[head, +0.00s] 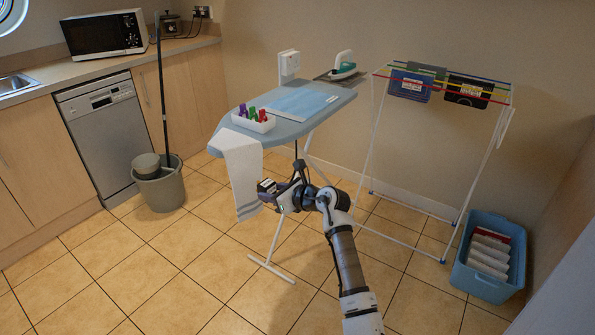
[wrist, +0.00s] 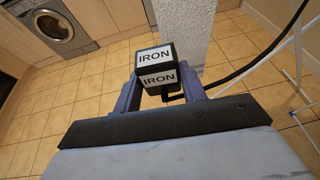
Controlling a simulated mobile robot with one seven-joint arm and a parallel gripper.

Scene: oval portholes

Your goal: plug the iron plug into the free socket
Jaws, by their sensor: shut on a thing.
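The iron plug (wrist: 157,57) is a dark block with white IRON labels, held between the two fingers of my gripper (wrist: 159,85) in the wrist view. In the head view my gripper (head: 271,190) is low in front of the ironing board, beside the hanging towel, with the small dark plug (head: 264,185) at its tip. A dark cable (wrist: 262,62) runs off to the right in the wrist view. A white socket box (head: 289,63) is on the wall behind the board; its openings are too small to make out. The iron (head: 343,66) rests at the board's far end.
The ironing board (head: 310,118) carries a white tray (head: 255,124) of coloured items; a white towel (head: 242,175) hangs over its near end. A drying rack (head: 452,200) and blue basket (head: 487,285) stand right. A bucket with mop (head: 160,190) stands left. Front floor is clear.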

